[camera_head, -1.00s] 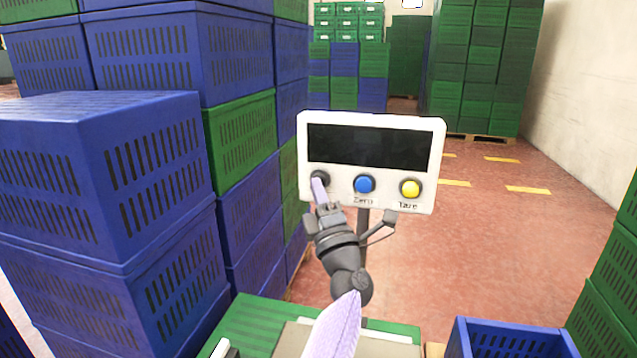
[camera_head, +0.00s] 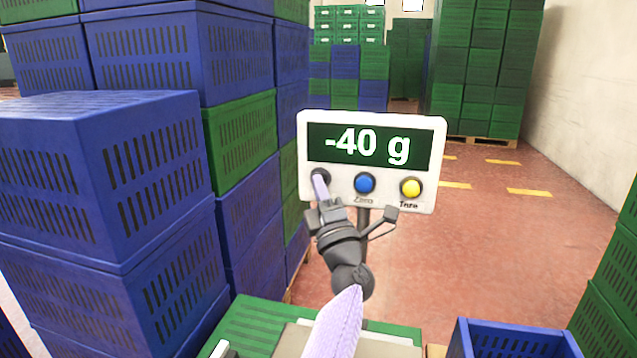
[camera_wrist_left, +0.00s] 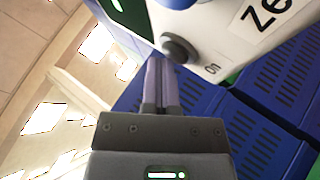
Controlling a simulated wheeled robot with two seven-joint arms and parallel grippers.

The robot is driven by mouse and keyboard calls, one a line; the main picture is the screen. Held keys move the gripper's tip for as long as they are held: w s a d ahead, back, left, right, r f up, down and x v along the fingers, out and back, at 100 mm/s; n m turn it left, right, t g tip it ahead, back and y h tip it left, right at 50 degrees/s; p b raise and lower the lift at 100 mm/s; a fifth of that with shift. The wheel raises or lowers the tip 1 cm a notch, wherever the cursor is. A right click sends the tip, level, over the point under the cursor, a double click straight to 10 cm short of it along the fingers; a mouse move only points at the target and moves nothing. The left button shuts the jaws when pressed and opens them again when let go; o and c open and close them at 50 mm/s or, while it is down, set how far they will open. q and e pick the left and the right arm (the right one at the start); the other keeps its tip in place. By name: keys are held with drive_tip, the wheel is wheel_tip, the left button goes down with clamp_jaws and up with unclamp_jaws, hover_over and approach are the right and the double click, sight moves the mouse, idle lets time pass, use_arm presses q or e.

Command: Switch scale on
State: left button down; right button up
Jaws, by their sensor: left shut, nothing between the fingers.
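The scale's white display panel (camera_head: 437,160) stands upright on a post. Its screen (camera_head: 368,147) is lit and reads "-40 g". Below the screen are a dark button (camera_head: 320,176) on the left, a blue Zero button (camera_head: 364,183) and a yellow Tare button (camera_head: 411,188). My left gripper (camera_head: 320,188) is shut and empty, with its fingertips at the dark button. In the left wrist view the dark button (camera_wrist_left: 179,48), labelled "On", is just beyond the closed fingertips (camera_wrist_left: 160,62); whether they touch is unclear. My right gripper is out of view.
Stacked blue crates (camera_head: 150,170) and green crates stand close on the left. A green crate (camera_head: 262,318) with a flat plate lies below the panel. An empty blue crate (camera_head: 510,335) sits at lower right. Red floor (camera_head: 500,240) is open behind the panel.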

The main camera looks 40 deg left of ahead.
use_arm(q)
drive_tip(key=shift+s, duration=0.1)
drive_tip(key=shift+s+d+p, duration=0.45)
drive_tip(key=shift+s+p, duration=0.25)
drive_tip(key=shift+p, duration=0.1)
drive_tip(key=s+p, duration=0.1)
drive_tip(key=s+d+p, duration=0.1)
drive_tip(key=s, duration=0.1)
drive_tip(key=s+d+p, duration=0.1)
drive_tip(key=shift+s+d, duration=0.2)
drive_tip(key=shift+d, duration=0.05)
idle(0.6)
